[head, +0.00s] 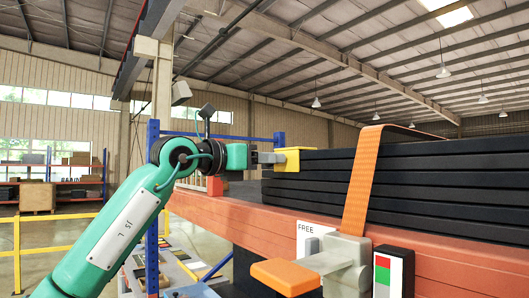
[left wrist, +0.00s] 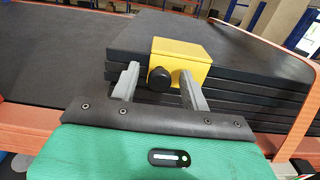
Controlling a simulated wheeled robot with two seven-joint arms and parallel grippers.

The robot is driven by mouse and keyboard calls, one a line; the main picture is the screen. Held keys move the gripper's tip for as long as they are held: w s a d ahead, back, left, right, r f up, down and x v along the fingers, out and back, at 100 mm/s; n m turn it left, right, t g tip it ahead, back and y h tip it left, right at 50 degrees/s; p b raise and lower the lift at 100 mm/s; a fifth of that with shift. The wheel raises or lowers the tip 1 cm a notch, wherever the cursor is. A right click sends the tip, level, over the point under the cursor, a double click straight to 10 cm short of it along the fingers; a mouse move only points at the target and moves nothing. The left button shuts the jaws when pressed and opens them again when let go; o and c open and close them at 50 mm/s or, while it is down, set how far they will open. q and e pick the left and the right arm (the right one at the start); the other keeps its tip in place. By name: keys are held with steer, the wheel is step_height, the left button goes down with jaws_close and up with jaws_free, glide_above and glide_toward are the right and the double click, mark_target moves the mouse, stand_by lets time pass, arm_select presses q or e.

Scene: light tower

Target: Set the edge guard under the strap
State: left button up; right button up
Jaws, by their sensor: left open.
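The yellow edge guard (head: 293,160) sits on the top edge of the black stack (head: 440,188), at its left end and apart from the strap. In the left wrist view the edge guard (left wrist: 185,54) shows a black knob (left wrist: 159,78) facing me. My left gripper (head: 266,157) is open at the guard; in the wrist view its fingers (left wrist: 160,88) stand either side of the knob, with gaps. The orange strap (head: 362,180) runs over the stack and down its front, right of the guard. It also shows in the wrist view (left wrist: 299,122). My right gripper is not in view.
A grey tensioner (head: 347,262) with an orange handle (head: 286,276) stands at the strap's lower end. Beside it are a "FREE" sign (head: 307,232) and a red-green indicator (head: 382,275). An orange beam (head: 230,215) runs below the stack. A yellow railing (head: 50,222) stands left.

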arm_select(q)
jaws_close()
steer(key=s+d+b, duration=0.1)
steer(key=s+b, duration=0.1)
steer(key=s+d+b, duration=0.2)
steer(key=s+b, duration=0.1)
steer(key=s+d+f+b, duration=0.1)
steer(key=s+d+b, duration=0.1)
steer(key=shift+s+d+b, duration=0.2)
steer(key=shift+d+b, duration=0.05)
steer(key=shift+b, duration=0.05)
steer(key=s+d+b, duration=0.4)
steer(key=s, duration=0.1)
steer(key=s+d+b, duration=0.1)
steer(key=s+d, duration=0.1)
steer(key=s, duration=0.1)
steer(key=shift+s+r+b, duration=0.1)
steer(key=shift+r+b, duration=0.25)
steer(key=shift+b, duration=0.05)
steer(key=shift+s+d+r+b, duration=0.2)
steer(key=shift+s+d+b, duration=0.15)
steer(key=shift+s, duration=0.35)
jaws_free()
steer(key=shift+d, duration=0.1)
